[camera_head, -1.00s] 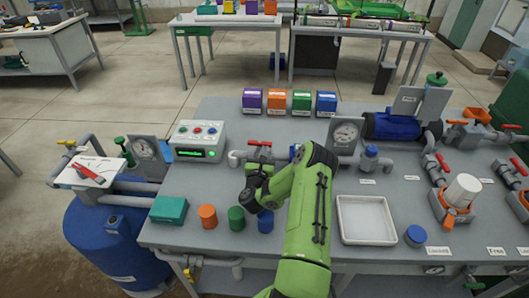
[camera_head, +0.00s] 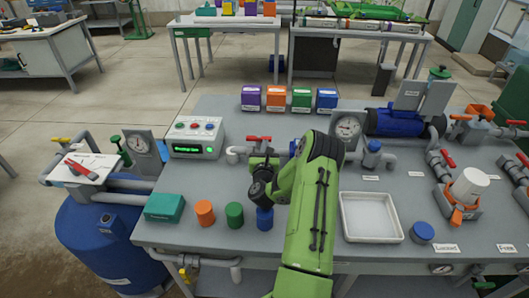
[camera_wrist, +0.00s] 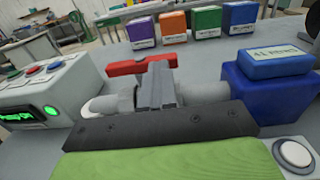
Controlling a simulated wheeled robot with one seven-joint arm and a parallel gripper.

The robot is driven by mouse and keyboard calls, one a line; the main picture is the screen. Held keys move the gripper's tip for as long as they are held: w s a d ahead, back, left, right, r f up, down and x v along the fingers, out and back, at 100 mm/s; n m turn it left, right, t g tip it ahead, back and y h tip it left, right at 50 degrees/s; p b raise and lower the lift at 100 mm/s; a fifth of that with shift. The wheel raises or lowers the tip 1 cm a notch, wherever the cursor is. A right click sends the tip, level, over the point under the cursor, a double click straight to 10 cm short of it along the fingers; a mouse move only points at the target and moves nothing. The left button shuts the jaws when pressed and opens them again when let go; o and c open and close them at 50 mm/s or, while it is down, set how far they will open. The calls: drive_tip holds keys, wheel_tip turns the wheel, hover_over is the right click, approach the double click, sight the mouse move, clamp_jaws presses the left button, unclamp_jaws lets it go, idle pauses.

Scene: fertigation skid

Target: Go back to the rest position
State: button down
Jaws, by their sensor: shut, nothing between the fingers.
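My gripper (camera_wrist: 158,78) shows in the wrist view with its two grey fingers together and nothing between them. The fingers point towards a pipe valve with a red handle (camera_wrist: 141,66); whether they touch it I cannot tell. In the head view my green arm reaches over the middle of the grey bench (camera_head: 300,222). My dark wrist is bent left, over the bench in front of the red-handled valve (camera_head: 258,139). The fingertips are hard to make out there.
A control box with a green display (camera_head: 194,138) stands left of my wrist. Orange (camera_head: 205,213), green (camera_head: 235,215) and blue (camera_head: 265,218) cylinders stand near the front edge. A white tray (camera_head: 370,238) lies right of my arm. Labelled boxes (camera_head: 301,99) line the back.

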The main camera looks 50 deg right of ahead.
drive_tip(key=b+v, duration=0.4)
drive_tip(key=v, duration=0.3)
drive_tip(key=shift+a, duration=0.15)
drive_tip(key=shift+s, duration=0.1)
drive_tip(key=w+a+r+n+t+y+p, duration=0.2)
drive_tip(key=w+a+r+n+t+y, duration=0.1)
drive_tip(key=w+a+r+n+y, duration=0.45)
drive_tip(key=s+a+r+n+g+y+p, duration=0.15)
drive_tip(key=a+r+n, duration=0.25)
drive_tip(key=a+n, duration=0.45)
drive_tip(key=a+r+n+y+p, duration=0.25)
drive_tip(key=a+r+n, duration=0.25)
drive_tip(key=a+n, duration=0.4)
drive_tip(key=s+a+r+n+g+p, duration=0.1)
drive_tip(key=s+a+r+n+g, duration=0.1)
drive_tip(key=s+n, duration=0.5)
drive_tip(key=s+a+r+n+g+y+p, duration=0.1)
drive_tip(key=s+a+r+n+g+p, duration=0.1)
drive_tip(key=s+n, duration=0.5)
drive_tip(key=s+a+r+n+g+y+p, duration=0.1)
drive_tip(key=s+a+r+n+g, duration=0.2)
drive_tip(key=s, duration=0.9)
drive_tip(key=a+n, duration=0.1)
drive_tip(key=n, duration=0.2)
drive_tip(key=shift+s+n+g+p, duration=0.2)
drive_tip(key=shift+n+g+p, duration=0.15)
drive_tip(key=shift+n+p, duration=0.05)
